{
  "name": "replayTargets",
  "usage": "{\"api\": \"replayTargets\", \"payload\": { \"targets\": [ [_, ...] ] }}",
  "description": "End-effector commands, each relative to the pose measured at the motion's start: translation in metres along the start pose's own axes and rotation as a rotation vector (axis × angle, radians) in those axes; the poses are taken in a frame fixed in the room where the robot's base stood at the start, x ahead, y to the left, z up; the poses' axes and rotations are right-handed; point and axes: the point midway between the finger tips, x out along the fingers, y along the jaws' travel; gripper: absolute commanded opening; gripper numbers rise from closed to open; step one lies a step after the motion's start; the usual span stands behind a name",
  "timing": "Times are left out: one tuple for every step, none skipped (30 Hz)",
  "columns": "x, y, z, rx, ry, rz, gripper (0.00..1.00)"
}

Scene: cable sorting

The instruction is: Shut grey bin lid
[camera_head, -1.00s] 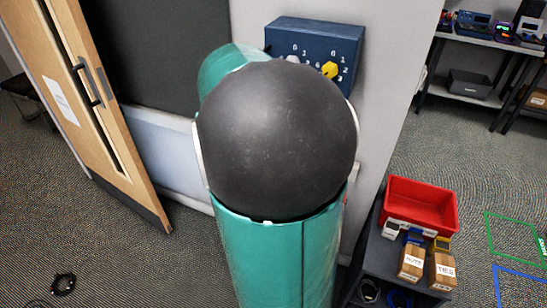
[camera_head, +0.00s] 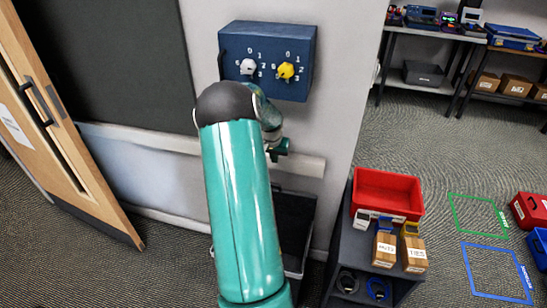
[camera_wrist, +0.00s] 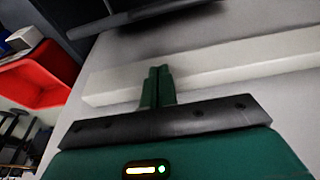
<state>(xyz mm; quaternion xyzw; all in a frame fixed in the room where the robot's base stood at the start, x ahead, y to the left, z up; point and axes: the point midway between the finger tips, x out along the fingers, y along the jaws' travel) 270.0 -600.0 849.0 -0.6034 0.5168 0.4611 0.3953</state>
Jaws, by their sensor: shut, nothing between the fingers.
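A dark grey bin (camera_head: 296,262) stands low against the wall in the head view, partly hidden behind my arm. A dark panel (camera_head: 293,215), seemingly its raised lid, stands upright at its back. My gripper (camera_head: 281,150) is above the panel and in front of the wall, apart from it as far as I can tell. In the wrist view, my gripper's green fingers (camera_wrist: 157,86) are together with nothing between them. A dark slab (camera_wrist: 150,16) beyond them may be the lid; its exact link to the bin is hidden.
A blue box with a white knob (camera_head: 247,66) and a yellow knob (camera_head: 286,70) is on the wall above. A red tray (camera_head: 388,192) and small boxes (camera_head: 385,249) sit on a dark shelf unit to the right. A wooden door (camera_head: 60,130) is left.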

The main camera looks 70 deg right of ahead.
Motion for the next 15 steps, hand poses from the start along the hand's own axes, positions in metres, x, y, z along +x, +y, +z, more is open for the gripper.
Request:
{"api": "replayTargets", "payload": {
  "targets": [
    [0.011, 0.001, 0.001, 0.001, -0.002, 0.002, 0.0],
    [0.018, 0.001, 0.001, 0.001, -0.003, 0.002, 0.0],
    [0.026, 0.0, 0.001, 0.001, -0.003, 0.001, 0.0],
    [0.032, 0.0, 0.001, 0.001, -0.003, 0.001, 0.0],
    [0.037, 0.0, 0.001, 0.0, -0.002, 0.001, 0.0],
    [0.045, 0.0, 0.001, 0.0, -0.002, 0.001, 0.0],
    [0.052, 0.001, 0.001, 0.0, -0.003, 0.001, 0.0],
    [0.057, 0.001, 0.001, 0.0, -0.003, 0.001, 0.0],
    [0.065, 0.001, 0.001, -0.001, -0.003, 0.001, 0.0],
    [0.065, -0.001, 0.005, -0.001, -0.001, 0.0, 0.0],
    [0.065, -0.001, 0.012, -0.001, -0.003, -0.001, 0.0],
    [0.066, -0.001, 0.018, -0.001, -0.002, -0.001, 0.0],
    [0.067, -0.001, 0.022, -0.001, -0.001, -0.001, 0.0],
    [0.068, -0.001, 0.026, 0.0, -0.002, -0.001, 0.0],
    [0.069, -0.001, 0.03, 0.0, 0.0, -0.002, 0.0]
  ]
}}
